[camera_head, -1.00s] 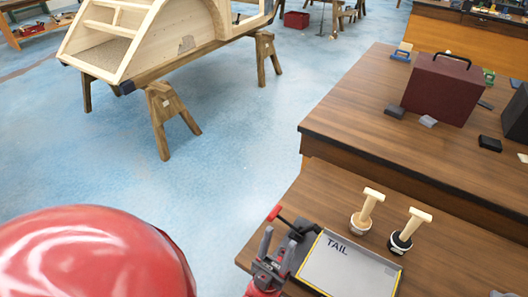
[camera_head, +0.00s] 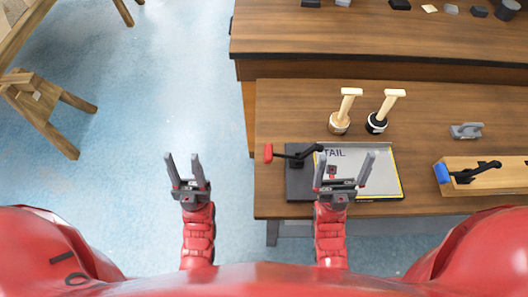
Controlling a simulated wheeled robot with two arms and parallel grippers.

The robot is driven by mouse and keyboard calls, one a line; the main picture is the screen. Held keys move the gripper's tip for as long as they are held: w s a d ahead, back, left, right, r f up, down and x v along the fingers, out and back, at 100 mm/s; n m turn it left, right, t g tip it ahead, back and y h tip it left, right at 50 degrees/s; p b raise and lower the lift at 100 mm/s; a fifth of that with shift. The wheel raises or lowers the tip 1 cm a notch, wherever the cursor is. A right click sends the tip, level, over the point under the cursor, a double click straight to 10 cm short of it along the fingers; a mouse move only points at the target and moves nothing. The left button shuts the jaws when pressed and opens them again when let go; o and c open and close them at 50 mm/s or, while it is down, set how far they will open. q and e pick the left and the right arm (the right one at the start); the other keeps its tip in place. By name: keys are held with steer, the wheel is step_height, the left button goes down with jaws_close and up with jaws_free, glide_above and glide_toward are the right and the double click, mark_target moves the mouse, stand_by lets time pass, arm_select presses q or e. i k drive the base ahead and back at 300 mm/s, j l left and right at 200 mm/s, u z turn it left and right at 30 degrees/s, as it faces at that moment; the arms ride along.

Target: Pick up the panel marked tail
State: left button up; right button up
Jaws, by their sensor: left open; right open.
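The grey panel marked TAIL (camera_head: 352,160) lies flat on the lower workbench, with a yellow-and-black edge. It rests on a dark base with a red-handled clamp (camera_head: 290,154) at its left. My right gripper (camera_head: 345,172) is open in front of the panel and overlaps it in the picture; I cannot tell if it touches. It hides part of the panel. My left gripper (camera_head: 184,172) is open and empty over the blue floor, left of the bench.
Two wooden-handled tools (camera_head: 340,122) (camera_head: 377,122) stand behind the panel. A wooden block with a blue-handled clamp (camera_head: 470,182) and a small grey tool (camera_head: 466,131) are at the right. A higher bench (camera_head: 370,38) stands behind. A wooden trestle (camera_head: 40,108) is at the far left.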

mark_target(349, 157)
steer(key=k+j+z, duration=0.1)
steer(key=z, duration=0.9)
steer(key=k+l, duration=0.05)
steer(key=k, duration=0.05)
